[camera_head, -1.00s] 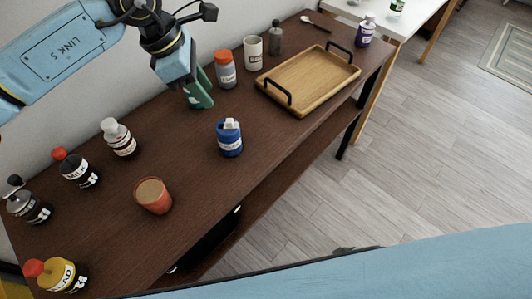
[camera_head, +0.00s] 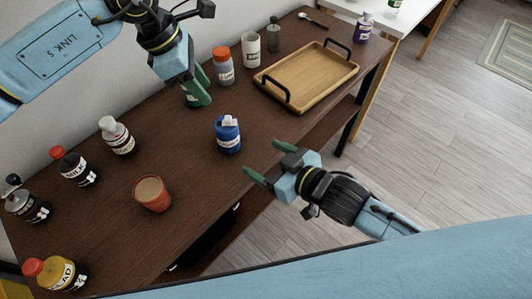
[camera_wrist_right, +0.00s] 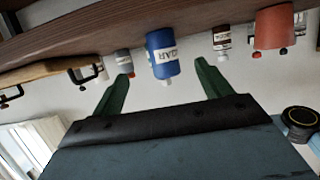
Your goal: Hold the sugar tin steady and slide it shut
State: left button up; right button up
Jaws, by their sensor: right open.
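The sugar tin (camera_head: 228,140) is a blue can with a white label. It stands upright in the middle of the dark table, and a white lid piece shows on its top. The tin also shows in the right wrist view (camera_wrist_right: 160,62), upside down, between my green fingers. My left gripper (camera_head: 198,95) hangs above the table, to the upper left of the tin; its fingers overlap in this view. My right gripper (camera_head: 262,160) is open and empty at the table's front edge, pointing toward the tin and apart from it.
A wooden tray (camera_head: 308,76) with black handles lies to the upper right. An orange cup (camera_head: 152,195) stands to the lower left. Several bottles stand at left. The table around the tin is clear.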

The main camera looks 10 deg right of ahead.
aim_at(236, 140)
jog(key=x, duration=0.4)
jog(key=r+x, duration=0.1)
jog(key=x, duration=0.8)
jog(key=shift+w+a+r, duration=0.3)
jog(key=shift+a+r, duration=0.05)
jog(key=c, duration=1.1)
